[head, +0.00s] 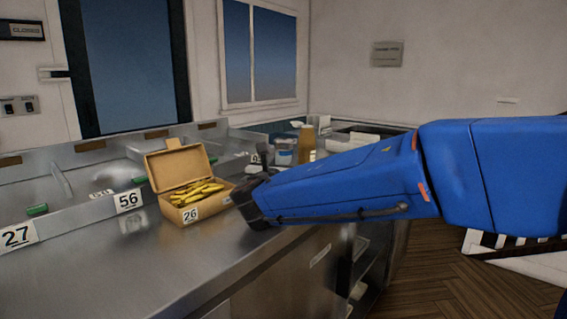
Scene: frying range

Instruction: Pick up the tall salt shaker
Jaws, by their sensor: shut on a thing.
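My gripper (256,205) is at the end of the blue arm, low over the steel counter (200,262) near its front edge. It is just right of the open tan box. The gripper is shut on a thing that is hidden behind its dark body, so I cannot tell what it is. I cannot clearly make out the tall salt shaker. Behind the gripper stand a small grey-and-white item (262,158), a clear container with a blue label (285,152) and a yellow-brown bottle (306,140), partly covered by the arm.
The open tan box (168,166), labelled 26, holds several yellow pieces. A raised metal ledge with labels 27 (17,236) and 56 (129,200) runs along the back left. The counter's front left is clear. Open shelves (365,262) are below right of the counter.

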